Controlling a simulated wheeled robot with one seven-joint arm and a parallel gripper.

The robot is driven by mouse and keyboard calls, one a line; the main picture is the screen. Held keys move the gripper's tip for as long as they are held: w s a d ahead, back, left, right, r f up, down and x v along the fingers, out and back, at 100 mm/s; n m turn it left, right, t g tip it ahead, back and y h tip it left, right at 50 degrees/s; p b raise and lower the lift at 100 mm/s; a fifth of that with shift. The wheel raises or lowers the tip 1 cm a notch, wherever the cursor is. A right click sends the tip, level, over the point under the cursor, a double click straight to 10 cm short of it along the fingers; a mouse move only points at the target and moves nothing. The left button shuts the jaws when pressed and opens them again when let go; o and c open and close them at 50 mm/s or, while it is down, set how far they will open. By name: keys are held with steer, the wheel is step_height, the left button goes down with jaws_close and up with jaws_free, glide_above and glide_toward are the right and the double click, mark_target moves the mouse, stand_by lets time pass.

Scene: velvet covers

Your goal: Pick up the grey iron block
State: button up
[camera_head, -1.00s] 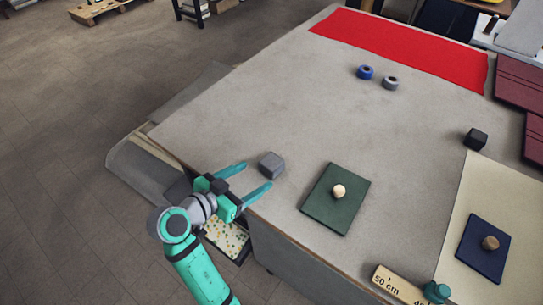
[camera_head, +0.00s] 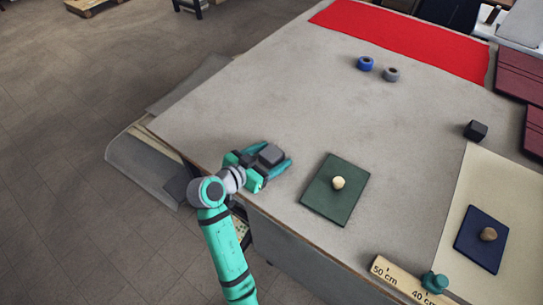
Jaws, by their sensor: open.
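The grey iron block (camera_head: 271,154) is a small dark grey cube near the table's left front edge. My gripper (camera_head: 277,158) is at the block, with its teal fingers on either side of it. The fingers are open. Whether either finger touches the block I cannot tell. The lower part of the block is partly hidden by the gripper.
A green board with a pale ball knob (camera_head: 338,183) lies right of the block. The table's middle (camera_head: 310,110) is clear.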

steer(key=shift+c, duration=0.4)
steer(key=c, duration=1.5)
steer(key=shift+w, duration=0.1)
jaws_close()
steer(key=shift+r, duration=0.1)
steer(key=shift+r, duration=0.1)
